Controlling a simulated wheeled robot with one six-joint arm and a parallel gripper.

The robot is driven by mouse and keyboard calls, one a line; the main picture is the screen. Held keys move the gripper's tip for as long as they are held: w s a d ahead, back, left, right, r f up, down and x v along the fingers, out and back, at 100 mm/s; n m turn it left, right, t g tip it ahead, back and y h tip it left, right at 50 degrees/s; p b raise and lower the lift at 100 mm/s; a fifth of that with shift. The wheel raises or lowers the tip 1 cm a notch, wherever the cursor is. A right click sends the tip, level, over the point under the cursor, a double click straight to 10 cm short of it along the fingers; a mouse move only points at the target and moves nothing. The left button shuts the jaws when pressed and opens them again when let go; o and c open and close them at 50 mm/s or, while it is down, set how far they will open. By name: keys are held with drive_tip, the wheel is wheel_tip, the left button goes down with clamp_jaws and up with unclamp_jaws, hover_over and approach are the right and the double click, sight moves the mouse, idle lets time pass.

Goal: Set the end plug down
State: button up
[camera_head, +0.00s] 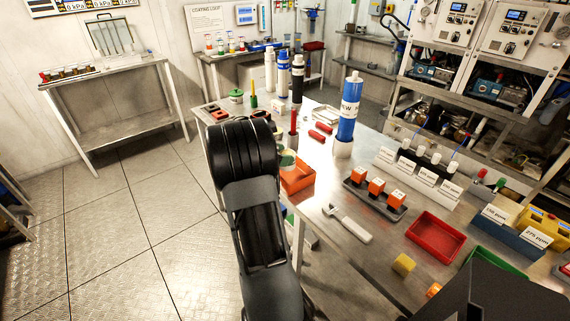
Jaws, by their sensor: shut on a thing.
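My black arm (250,190) rises from the bottom centre and covers the left front part of the steel bench (318,208). I do not see my gripper or its fingers; the arm's black joint hides that area. No end plug can be made out with certainty, and whatever the gripper holds is hidden. Two small red cylinders (318,136) lie on the bench beside a blue cylinder with a white label (348,112), which stands upright in a white base. An orange tray (298,180) shows just right of the arm, partly covered.
A grey rack with orange blocks (374,190), a white-handled tool (350,226) and an empty red tray (435,238) occupy the bench's right front. White and blue bottles (283,74) stand at its back. Equipment racks (480,90) border the right. Open floor (110,230) lies left.

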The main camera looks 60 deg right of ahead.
drive_tip(key=shift+s+d+f, duration=0.1)
drive_tip(key=shift+d+f, duration=0.25)
drive_tip(key=shift+f, duration=0.15)
drive_tip(key=shift+d+f, duration=0.15)
drive_tip(key=shift+f, duration=1.5)
drive_tip(key=shift+f, duration=0.2)
drive_tip(key=o, duration=1)
drive_tip(key=shift+r, duration=0.1)
